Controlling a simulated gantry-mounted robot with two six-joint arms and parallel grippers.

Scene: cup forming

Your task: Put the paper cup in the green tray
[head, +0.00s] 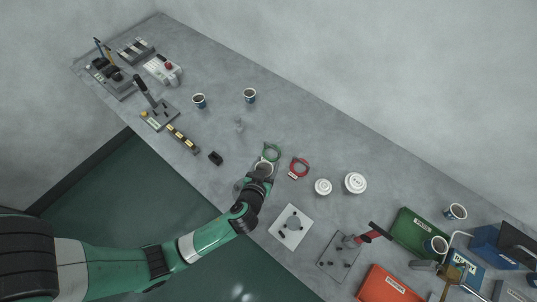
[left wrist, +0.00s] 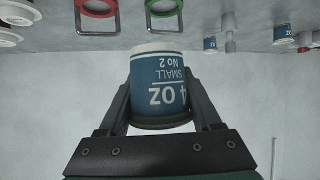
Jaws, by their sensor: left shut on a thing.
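My left gripper (head: 262,177) is shut on a paper cup (head: 264,168) over the front-middle of the grey bench. In the left wrist view the cup (left wrist: 160,85) is blue with a white rim band and reads "4 OZ SMALL No 2". The two fingers of the gripper (left wrist: 160,108) press on its sides. The green tray (head: 407,226) lies at the right of the bench, well apart from the held cup. Another blue and white cup (head: 437,245) shows at its right end. My right gripper is not in view.
A green ring (head: 272,151) and a red ring (head: 299,167) lie close to the held cup. White lids (head: 355,183), a white plate (head: 291,229) and a red-handled tool (head: 370,235) lie towards the tray. An orange tray (head: 388,287) is in front. Two cups (head: 199,100) (head: 249,95) stand behind.

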